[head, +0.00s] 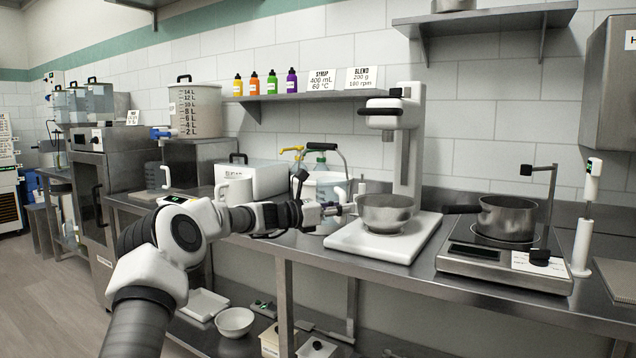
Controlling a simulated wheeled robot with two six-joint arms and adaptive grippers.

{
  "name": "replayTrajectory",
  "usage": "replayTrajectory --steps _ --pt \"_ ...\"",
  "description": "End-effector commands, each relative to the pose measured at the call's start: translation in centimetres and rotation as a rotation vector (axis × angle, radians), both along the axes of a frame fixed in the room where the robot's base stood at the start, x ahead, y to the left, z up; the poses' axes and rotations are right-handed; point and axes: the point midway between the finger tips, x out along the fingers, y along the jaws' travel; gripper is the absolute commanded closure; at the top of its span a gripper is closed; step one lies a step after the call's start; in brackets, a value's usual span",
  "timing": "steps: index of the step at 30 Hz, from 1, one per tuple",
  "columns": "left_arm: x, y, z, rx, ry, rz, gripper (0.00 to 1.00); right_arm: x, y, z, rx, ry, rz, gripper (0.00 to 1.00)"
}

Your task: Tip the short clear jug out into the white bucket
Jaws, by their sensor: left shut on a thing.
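My left gripper (337,209) is shut in front of the white bucket, just left of the steel bowl. It seems to hold the short clear jug, but the clear body hardly shows at this size and I cannot tell its tilt. The white bucket (312,188) stands on the counter behind the gripper, partly hidden by my wrist and fingers. My right gripper is not in view.
A steel bowl (386,213) sits on a white stand mixer base (362,243), close right of my gripper. A pot (507,219) stands on a hotplate (500,265) farther right. A white jug (233,190) and a clear jug (154,176) stand left. The counter's front strip is clear.

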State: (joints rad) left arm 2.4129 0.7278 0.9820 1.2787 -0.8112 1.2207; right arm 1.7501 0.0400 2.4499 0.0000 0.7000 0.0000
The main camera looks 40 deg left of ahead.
Motion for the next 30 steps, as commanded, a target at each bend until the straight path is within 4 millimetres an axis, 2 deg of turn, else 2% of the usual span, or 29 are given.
replayTrajectory --steps 1,6,11,16,20,30 --pt "0.0 0.0 1.0 0.001 -0.001 0.0 1.0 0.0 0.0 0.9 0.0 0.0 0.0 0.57" --pt "0.0 0.0 3.7 0.0 -0.001 0.0 1.0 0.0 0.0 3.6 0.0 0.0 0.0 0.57" --pt "0.0 0.0 5.2 -0.001 0.0 -0.001 1.0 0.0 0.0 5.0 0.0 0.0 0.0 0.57" --pt "-0.7 -0.6 4.5 -0.003 -0.002 -0.001 1.0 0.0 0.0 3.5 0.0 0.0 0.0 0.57" --pt "-2.2 -1.9 4.3 -0.003 -0.003 -0.003 1.0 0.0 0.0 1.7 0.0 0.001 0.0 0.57" --pt "-5.7 -4.9 4.6 -0.002 -0.002 -0.002 1.0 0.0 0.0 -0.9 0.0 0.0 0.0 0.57"
